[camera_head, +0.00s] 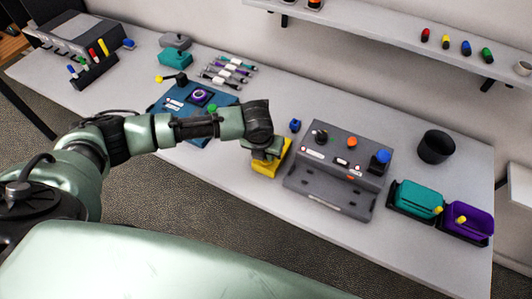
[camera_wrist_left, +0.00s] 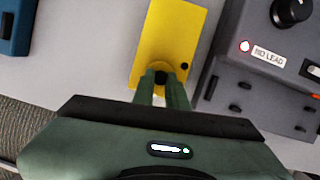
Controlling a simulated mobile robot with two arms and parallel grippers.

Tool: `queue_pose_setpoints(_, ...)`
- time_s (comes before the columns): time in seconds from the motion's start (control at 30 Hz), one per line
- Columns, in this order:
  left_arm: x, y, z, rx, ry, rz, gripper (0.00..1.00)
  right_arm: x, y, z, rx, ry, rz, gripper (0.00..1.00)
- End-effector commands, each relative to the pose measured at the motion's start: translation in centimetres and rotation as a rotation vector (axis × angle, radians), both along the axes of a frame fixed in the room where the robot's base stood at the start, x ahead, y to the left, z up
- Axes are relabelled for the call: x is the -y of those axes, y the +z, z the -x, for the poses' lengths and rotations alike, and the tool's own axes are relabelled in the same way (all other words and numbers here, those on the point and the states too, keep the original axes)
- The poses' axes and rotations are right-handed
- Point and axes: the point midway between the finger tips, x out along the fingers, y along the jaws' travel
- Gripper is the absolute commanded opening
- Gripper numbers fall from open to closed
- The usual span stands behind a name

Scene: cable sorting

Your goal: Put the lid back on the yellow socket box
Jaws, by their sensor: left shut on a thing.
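My left gripper (camera_head: 264,152) reaches down over the yellow socket box (camera_head: 270,168), just left of the grey panel. The arm hides part of the box. In the left wrist view the fingers (camera_wrist_left: 164,82) are shut on a small dark piece at the near end of a flat yellow top, which looks like the lid (camera_wrist_left: 174,38). A small black dot shows at the lid's right edge. I cannot tell whether the lid rests on the box or is held just above it. My right gripper is not in view.
The grey panel (camera_head: 335,170) with knobs stands close on the right. A blue panel (camera_head: 185,105) lies to the left, partly behind my arm. A small blue piece (camera_head: 295,125) stands behind the box. Farther right are a black cup (camera_head: 436,147) and teal (camera_head: 418,197) and purple (camera_head: 480,224) containers.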

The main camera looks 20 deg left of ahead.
Motion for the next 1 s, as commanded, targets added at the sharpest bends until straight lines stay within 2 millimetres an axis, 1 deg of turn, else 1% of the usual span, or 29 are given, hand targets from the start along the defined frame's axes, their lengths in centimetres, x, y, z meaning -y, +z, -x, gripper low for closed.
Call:
queue_pose_setpoints(0.23, 0.0, -0.04, 0.02, -0.001, 0.0, 0.0, 0.0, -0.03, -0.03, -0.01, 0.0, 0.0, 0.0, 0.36)
queue_pose_setpoints(0.27, 0.0, -0.04, 0.02, -0.001, 0.0, 0.0, 0.16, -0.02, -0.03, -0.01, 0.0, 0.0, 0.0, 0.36)
queue_pose_setpoints(0.3, -0.01, -0.04, 0.02, -0.001, 0.0, 0.0, 0.27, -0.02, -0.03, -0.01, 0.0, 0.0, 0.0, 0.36)
queue_pose_setpoints(0.33, -0.01, -0.04, 0.02, -0.001, 0.0, 0.0, 0.35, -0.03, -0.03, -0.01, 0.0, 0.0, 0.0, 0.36)
queue_pose_setpoints(0.37, -0.01, -0.04, 0.02, -0.001, 0.0, 0.0, 0.39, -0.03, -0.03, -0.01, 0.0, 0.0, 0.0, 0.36)
queue_pose_setpoints(0.57, -0.02, -0.04, 0.02, -0.001, 0.0, 0.0, 0.39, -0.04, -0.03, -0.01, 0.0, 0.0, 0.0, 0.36)
queue_pose_setpoints(0.6, -0.02, -0.04, 0.02, -0.001, 0.0, 0.0, 0.41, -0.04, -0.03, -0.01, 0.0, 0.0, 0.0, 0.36)
queue_pose_setpoints(0.67, -0.02, -0.04, 0.02, -0.001, 0.0, 0.0, 0.58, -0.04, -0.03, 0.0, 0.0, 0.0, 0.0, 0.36)
queue_pose_setpoints(0.7, -0.02, -0.04, 0.02, -0.001, 0.0, 0.0, 0.61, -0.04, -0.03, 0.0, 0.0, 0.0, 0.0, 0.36)
queue_pose_setpoints(1.0, -0.03, 0.04, 0.02, -0.001, 0.0, -0.001, 0.61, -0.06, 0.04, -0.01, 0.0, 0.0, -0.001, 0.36)
